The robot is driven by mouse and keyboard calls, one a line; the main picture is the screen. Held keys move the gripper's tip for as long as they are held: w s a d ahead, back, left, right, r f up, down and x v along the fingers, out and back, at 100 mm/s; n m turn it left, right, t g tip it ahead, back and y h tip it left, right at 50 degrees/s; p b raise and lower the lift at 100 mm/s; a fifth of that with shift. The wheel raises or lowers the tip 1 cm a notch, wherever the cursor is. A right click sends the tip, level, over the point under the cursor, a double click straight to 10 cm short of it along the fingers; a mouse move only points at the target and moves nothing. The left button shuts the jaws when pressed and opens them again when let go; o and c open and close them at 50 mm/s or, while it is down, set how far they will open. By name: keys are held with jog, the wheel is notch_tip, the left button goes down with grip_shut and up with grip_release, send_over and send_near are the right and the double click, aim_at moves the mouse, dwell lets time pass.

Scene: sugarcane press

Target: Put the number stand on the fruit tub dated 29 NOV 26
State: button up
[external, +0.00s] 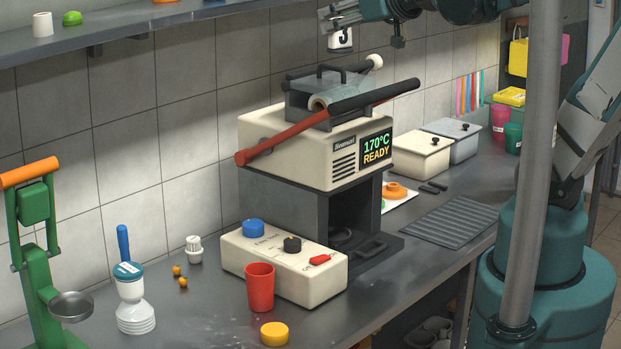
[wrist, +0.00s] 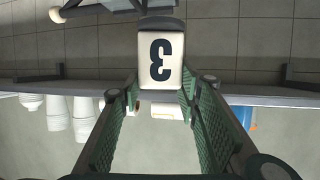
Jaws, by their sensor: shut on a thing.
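My gripper (external: 340,16) is at the top of the external view, high above the counter and partly cut off by the frame edge. In the wrist view the number stand (wrist: 160,62) shows upside down at the tips of the green-padded fingers (wrist: 160,98). Two lidded tubs stand on the counter right of the sealing machine: a cream tub (external: 421,160) and a grey tub (external: 462,149). Their lids have dark knobs. No date is readable on either.
The tall sealing machine (external: 315,150), with a long red-and-black handle, stands between the left counter and the tubs. A ridged dark mat (external: 450,225) lies in front of the tubs. A wall shelf (external: 150,30) runs along the upper left. A vertical grey post (external: 533,170) stands at right.

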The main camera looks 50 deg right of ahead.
jog(key=w+a+f+n+y+b, duration=0.1)
jog(key=a+f+n+y+b, duration=0.2)
jog(key=a, duration=0.7)
jog(key=w+a+f+n+y, duration=0.1)
jog(key=a+f+n+y, duration=0.2)
jog(key=a, duration=0.8)
jog(key=w+a+f+n+g+y+b, duration=0.2)
jog(key=w+a+f+n+y+b, duration=0.1)
jog(key=a+f, duration=0.5)
jog(key=w+a+f+n+g+y+b, duration=0.3)
jog(key=w+a+f+b, duration=0.2)
jog(key=a+f, duration=0.3)
jog(key=w+a+f+n+g+y+b, duration=0.3)
jog(key=w+a+f, duration=0.3)
jog(key=a, duration=0.8)
notch_tip(320, 180, down, 2)
jog(key=shift+n+y+b, duration=0.5)
jog(key=shift+b, duration=0.15)
jog(key=shift+w, duration=0.1)
notch_tip(320, 180, down, 6)
jog(key=b, duration=0.1)
jog(key=shift+f, duration=0.2)
jog(key=shift+f+b, duration=0.35)
jog(key=shift+f, duration=1.4)
